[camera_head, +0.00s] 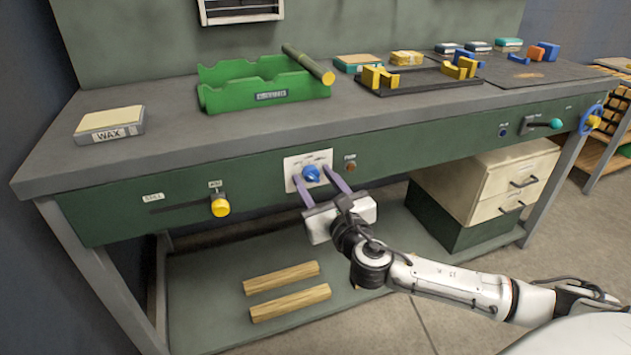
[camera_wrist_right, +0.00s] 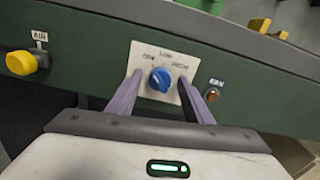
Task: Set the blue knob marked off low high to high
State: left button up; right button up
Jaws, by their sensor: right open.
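The blue knob (camera_head: 311,174) sits on a white plate (camera_head: 294,162) on the green front panel of the bench. In the right wrist view the knob (camera_wrist_right: 160,80) shows near the middle, with off, low and high lettering on the plate (camera_wrist_right: 147,50) above it. A pale mark on the knob seems to point up and left, toward the off side, but it is small. My right gripper (camera_head: 312,177) is open, its two purple fingers on either side of the knob, with visible gaps to it. My left gripper is not in view.
A yellow knob (camera_head: 220,207) on a slot is left of the plate, and a small brown fan button (camera_head: 350,166) is close to its right. A green tray (camera_head: 225,98) stands on top.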

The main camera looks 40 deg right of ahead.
jog(key=c, duration=1.1)
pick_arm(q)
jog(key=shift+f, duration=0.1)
pick_arm(e)
jog(key=shift+o, duration=0.2)
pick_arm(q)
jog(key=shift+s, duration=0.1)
pick_arm(e)
jog(key=shift+m, duration=0.4)
jog(key=shift+m+p, duration=0.3)
jog(key=shift+m, duration=0.2)
jog(key=m, duration=0.2)
jog(key=shift+m, duration=0.3)
jog(key=m+p, duration=0.1)
jog(key=m, duration=0.3)
jog(key=shift+m, duration=0.3)
jog(key=m, duration=0.4)
jog(key=shift+m, duration=0.3)
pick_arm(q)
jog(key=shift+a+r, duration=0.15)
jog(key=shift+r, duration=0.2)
pick_arm(e)
jog(key=m, duration=0.4)
jog(key=shift+m, duration=0.3)
